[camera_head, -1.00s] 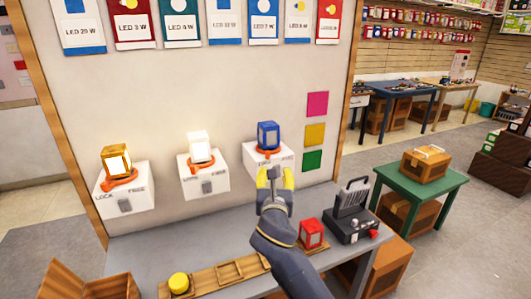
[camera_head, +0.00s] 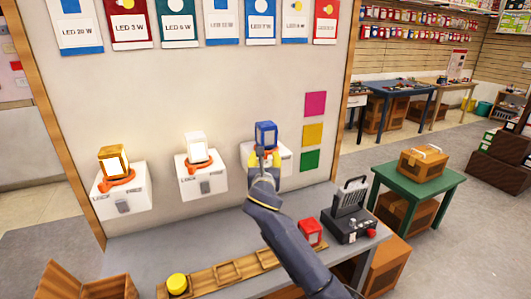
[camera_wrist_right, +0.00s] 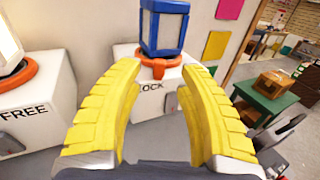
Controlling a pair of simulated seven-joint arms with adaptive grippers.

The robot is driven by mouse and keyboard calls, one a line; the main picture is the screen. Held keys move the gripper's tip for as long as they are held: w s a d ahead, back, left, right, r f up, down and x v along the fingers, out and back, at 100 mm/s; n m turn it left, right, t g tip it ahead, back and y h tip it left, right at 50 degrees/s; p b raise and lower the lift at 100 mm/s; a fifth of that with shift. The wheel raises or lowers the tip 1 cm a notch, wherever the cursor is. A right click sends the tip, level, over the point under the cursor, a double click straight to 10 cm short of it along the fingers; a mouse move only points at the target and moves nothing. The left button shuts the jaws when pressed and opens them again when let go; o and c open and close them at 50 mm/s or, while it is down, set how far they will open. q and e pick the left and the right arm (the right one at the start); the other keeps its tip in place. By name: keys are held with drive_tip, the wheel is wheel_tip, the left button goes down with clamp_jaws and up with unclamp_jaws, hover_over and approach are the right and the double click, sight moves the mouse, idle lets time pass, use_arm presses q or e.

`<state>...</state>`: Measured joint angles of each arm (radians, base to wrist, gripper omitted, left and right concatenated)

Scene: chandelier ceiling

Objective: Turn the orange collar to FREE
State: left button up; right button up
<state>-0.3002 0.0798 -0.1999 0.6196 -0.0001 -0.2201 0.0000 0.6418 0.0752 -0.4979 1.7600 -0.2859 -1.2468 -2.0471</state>
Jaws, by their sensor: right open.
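Three white boxes on the wall panel each bear a lantern on an orange collar, with LOCK and FREE marks. The right box carries a blue lantern (camera_head: 265,135); its orange collar (camera_wrist_right: 158,62) shows in the right wrist view, ahead of and between my fingers. My right gripper (camera_head: 264,158) is open in front of that box, its yellow fingers apart and empty. In the head view it hides most of that collar and its marks. The middle box has a white lantern (camera_head: 196,146) and collar (camera_head: 197,164). The left box has an amber lantern (camera_head: 113,162) and collar (camera_head: 117,180).
Below is a grey bench (camera_head: 150,250) with a wooden rack (camera_head: 225,271), a yellow round piece (camera_head: 177,284), a red lantern (camera_head: 311,231) and an open black case (camera_head: 348,215). A green table (camera_head: 440,183) stands to the right. Coloured squares (camera_head: 312,133) are beside the right box.

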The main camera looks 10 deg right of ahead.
sight(266, 152)
drive_tip(key=shift+x, duration=2.75)
drive_tip(key=shift+o, duration=0.2)
clamp_jaws()
